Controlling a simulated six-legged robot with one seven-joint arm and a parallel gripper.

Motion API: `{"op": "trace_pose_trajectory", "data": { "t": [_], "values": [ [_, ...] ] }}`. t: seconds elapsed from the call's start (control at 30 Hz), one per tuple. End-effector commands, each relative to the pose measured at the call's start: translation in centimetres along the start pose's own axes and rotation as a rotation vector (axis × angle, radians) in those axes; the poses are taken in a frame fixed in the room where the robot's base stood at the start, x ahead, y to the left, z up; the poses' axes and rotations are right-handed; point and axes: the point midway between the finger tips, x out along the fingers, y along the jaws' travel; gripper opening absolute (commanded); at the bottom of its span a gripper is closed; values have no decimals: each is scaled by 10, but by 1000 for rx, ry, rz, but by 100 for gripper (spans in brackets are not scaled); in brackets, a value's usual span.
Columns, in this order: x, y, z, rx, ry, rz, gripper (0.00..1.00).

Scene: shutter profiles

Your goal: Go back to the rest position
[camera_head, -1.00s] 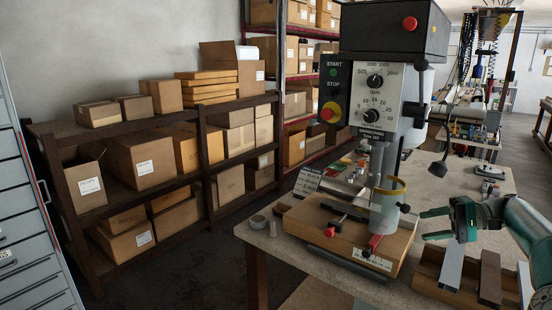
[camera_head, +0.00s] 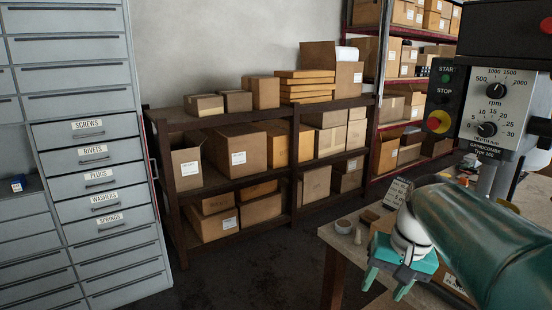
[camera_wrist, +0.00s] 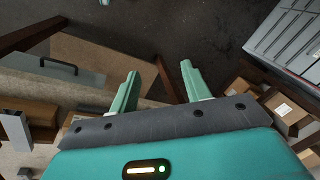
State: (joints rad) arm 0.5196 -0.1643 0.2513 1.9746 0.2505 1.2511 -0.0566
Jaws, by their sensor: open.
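My gripper (camera_head: 386,284) is at the lower right of the head view, low in front of the workbench (camera_head: 345,240). Its two teal fingers are apart, with nothing between them. In the wrist view my gripper (camera_wrist: 158,85) also shows open and empty, with dark floor beyond the fingertips. My teal arm covers much of the bench and the lower part of the drill press (camera_head: 500,100) in the head view.
A grey drawer cabinet (camera_head: 90,150) with labelled drawers stands at the left. A brown shelf (camera_head: 215,119) with cardboard boxes stands along the wall. A red-framed rack (camera_head: 381,70) is behind. Dark floor (camera_head: 255,280) is clear between cabinet and bench.

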Motion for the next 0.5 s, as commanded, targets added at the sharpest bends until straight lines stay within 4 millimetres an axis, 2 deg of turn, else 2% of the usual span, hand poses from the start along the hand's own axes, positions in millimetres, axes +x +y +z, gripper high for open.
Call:
{"op": "trace_pose_trajectory", "data": {
  "t": [0.03,0.3,0.5],
  "values": [
    [-1,-8,17,-34,34,29,48],
    [4,-16,89,-186,223,118,48],
    [16,-13,127,-288,340,120,48]
  ]
}}
